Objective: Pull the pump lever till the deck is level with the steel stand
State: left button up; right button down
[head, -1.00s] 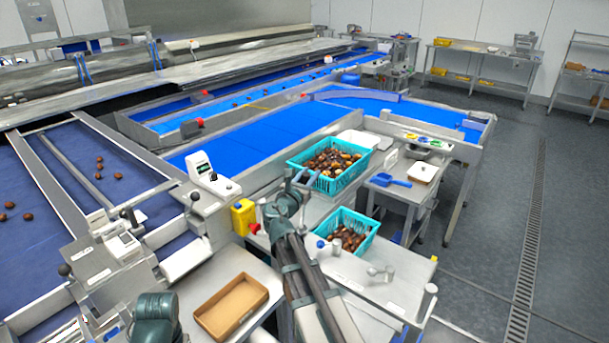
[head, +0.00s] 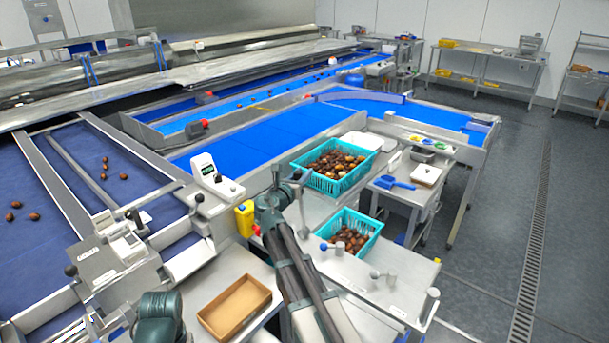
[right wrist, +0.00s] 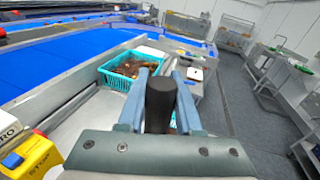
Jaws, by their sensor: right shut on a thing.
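My right gripper (head: 298,180) is in the middle of the head view, left of the upper teal crate. In the right wrist view its two blue fingers are shut on the dark cylindrical grip of the pump lever (right wrist: 160,104). In the head view the lever's thin rod (head: 303,212) hangs below the fingers. Steel surfaces show around the teal crates, with a bare part (head: 318,208) beside the lever. My arm hides part of them, and I cannot tell whether deck and stand are level. My left gripper is out of view.
A brown tray (head: 232,318) lies in front. Blue belts run behind; open floor lies right.

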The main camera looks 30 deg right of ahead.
jog(key=w, duration=0.1)
jog(key=w+a+n, duration=0.1)
jog(key=w+f+n, duration=0.1)
jog(key=w, duration=0.1)
jog(key=shift+w+a, duration=0.1)
jog(key=shift+a, duration=0.3)
jog(key=shift+w+a+f+n+g+y+b, duration=0.1)
jog(key=shift+w+a+f+n+g, duration=0.2)
jog(key=shift+w, duration=0.25)
jog(key=shift+w+a+f+n+g+y+b, duration=0.15)
jog(key=shift+w+f+n, duration=0.15)
jog(key=shift+w, duration=0.3)
jog(key=shift+w+a+f+n+g+y+b, duration=0.15)
jog(key=shift+w+a+f+n, duration=0.1)
jog(key=shift+w+n, duration=0.25)
jog(key=shift+r, duration=0.1)
jog(key=s, duration=0.1)
jog(key=s+d+r+m, duration=0.1)
jog(key=s+m+p, duration=0.1)
jog(key=shift+s+d+r+t+h, duration=0.25)
jog(key=shift+s+d+t+h, duration=0.05)
jog(key=shift+s, duration=0.15)
